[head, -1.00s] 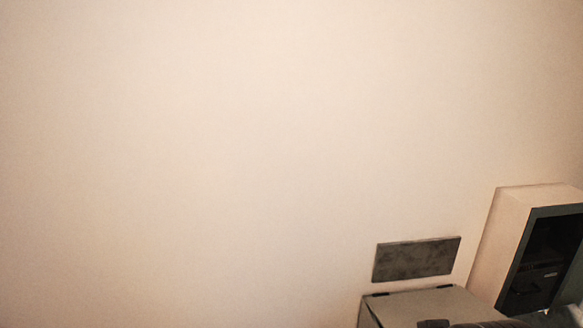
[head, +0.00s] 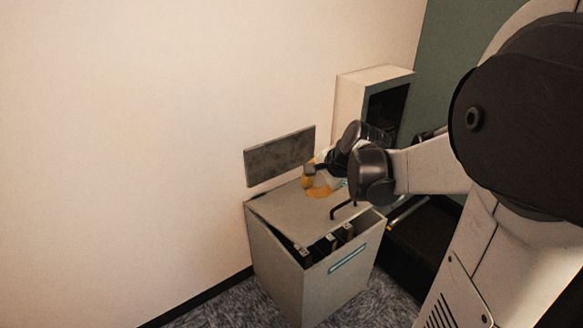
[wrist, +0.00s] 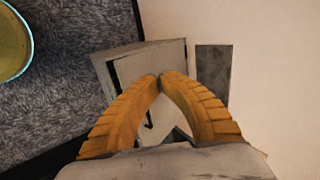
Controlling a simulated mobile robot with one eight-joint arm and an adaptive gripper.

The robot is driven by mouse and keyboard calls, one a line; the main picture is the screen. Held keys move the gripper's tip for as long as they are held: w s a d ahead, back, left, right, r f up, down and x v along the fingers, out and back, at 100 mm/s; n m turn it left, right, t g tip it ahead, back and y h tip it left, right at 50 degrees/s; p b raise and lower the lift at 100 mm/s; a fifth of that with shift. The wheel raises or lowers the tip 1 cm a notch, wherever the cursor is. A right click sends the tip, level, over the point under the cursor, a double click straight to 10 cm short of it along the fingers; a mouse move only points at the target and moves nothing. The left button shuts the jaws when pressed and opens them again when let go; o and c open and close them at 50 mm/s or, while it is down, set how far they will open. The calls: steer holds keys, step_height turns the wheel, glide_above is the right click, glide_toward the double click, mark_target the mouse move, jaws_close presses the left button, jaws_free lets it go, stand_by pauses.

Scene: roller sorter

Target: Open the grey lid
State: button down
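The grey lid (head: 285,212) tops a grey box (head: 290,275) against the wall. Its front edge stands apart from the box's front wall, and dark items (head: 325,247) show in the gap. A bent black handle (head: 343,209) is at the lid's front right; a dark bar, likely this handle, also shows in the wrist view (wrist: 149,119). My gripper (head: 318,187) has orange fingers and appears over the lid's rear part in the head view. In the wrist view its fingertips (wrist: 160,77) meet with nothing visible between them. Whether they touch the lid is unclear.
A dark grey plate (head: 280,157) is on the wall behind the box. A pale cabinet with a dark front (head: 350,98) stands behind to the right. A round yellowish container (wrist: 12,45) shows in the wrist view. Grey carpet (head: 235,305) lies left of the box.

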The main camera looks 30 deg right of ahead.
steer(key=d+f+m+t+b, duration=0.1)
steer(key=d+f+m, duration=0.4)
steer(key=d+f, duration=0.3)
steer(key=d+f+m+b, duration=0.1)
steer(key=d+f+m, duration=0.45)
steer(key=d, duration=0.55)
steer(key=s+d+f+m+t+b, duration=0.1)
steer(key=s+d+f+m, duration=0.3)
steer(key=f, duration=0.3)
steer(key=s+d+f+m+t, duration=0.2)
steer(key=d+f+m, duration=0.2)
steer(key=d+f, duration=0.25)
steer(key=b+x, duration=0.4)
steer(key=x, duration=0.6)
steer(key=shift+w+a+r+b, duration=0.15)
steer(key=shift+r+b, duration=0.15)
steer(key=shift+r, duration=0.65)
steer(key=shift+w+a+r+b, duration=0.1)
steer(key=shift+r+b, duration=0.2)
steer(key=shift+r, duration=0.65)
